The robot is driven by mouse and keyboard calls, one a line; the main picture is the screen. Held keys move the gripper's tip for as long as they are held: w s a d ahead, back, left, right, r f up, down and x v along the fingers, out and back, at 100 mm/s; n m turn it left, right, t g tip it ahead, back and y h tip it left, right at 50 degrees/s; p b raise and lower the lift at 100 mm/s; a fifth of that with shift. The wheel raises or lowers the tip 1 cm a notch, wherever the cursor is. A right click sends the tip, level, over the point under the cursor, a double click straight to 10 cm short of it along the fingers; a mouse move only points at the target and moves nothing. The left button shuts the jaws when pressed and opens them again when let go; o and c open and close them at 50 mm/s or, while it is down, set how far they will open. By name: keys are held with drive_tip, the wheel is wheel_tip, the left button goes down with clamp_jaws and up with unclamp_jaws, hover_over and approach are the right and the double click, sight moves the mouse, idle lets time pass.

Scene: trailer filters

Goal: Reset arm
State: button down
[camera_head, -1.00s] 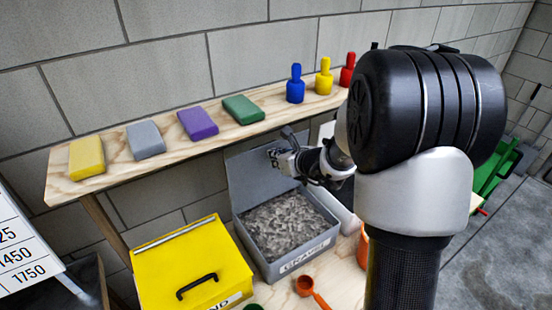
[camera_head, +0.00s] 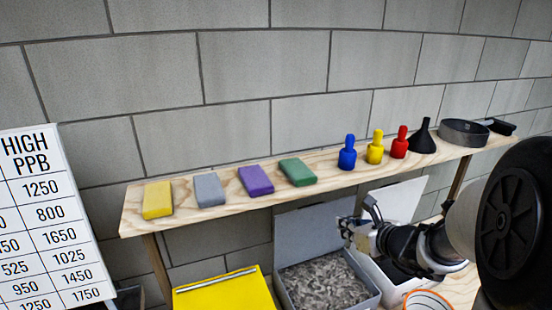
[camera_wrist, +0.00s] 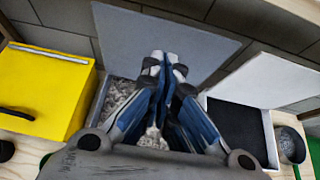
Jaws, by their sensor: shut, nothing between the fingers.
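My gripper (camera_head: 345,229) is in front of the raised lid of the grey gravel box (camera_head: 281,286), above that box. In the wrist view my gripper (camera_wrist: 165,58) has its fingers together, with nothing between them. The open grey gravel box (camera_wrist: 103,102) lies below it, partly hidden by the fingers. My arm comes in from the right of the head view.
A shut yellow box (camera_head: 225,291) stands left of the gravel box. An open white box (camera_wrist: 270,142) with dark contents stands right. The shelf (camera_head: 225,218) above holds coloured blocks, small bottles, a black funnel (camera_head: 423,137) and a round pan (camera_head: 463,133).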

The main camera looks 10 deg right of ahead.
drive_tip(key=s+a+r+n+g+y, duration=0.25)
drive_tip(key=s+a+n, duration=0.35)
drive_tip(key=a+n, duration=0.3)
drive_tip(key=s+a+r+n+g+y, duration=0.1)
drive_tip(key=s+a+r+n+g, duration=0.15)
drive_tip(key=s+a+n, duration=0.55)
drive_tip(key=s+d+n+g+h, duration=0.1)
drive_tip(key=s+d+n+h, duration=0.1)
drive_tip(key=s+n, duration=0.5)
drive_tip(key=s+d+n+g+h, duration=0.1)
drive_tip(key=s+d+n+h, duration=0.1)
drive_tip(key=s+n+h, duration=0.2)
drive_tip(key=s+n, duration=0.3)
drive_tip(key=n, duration=0.2)
drive_tip(key=shift+s+f, duration=0.25)
drive_tip(key=shift+f, duration=0.15)
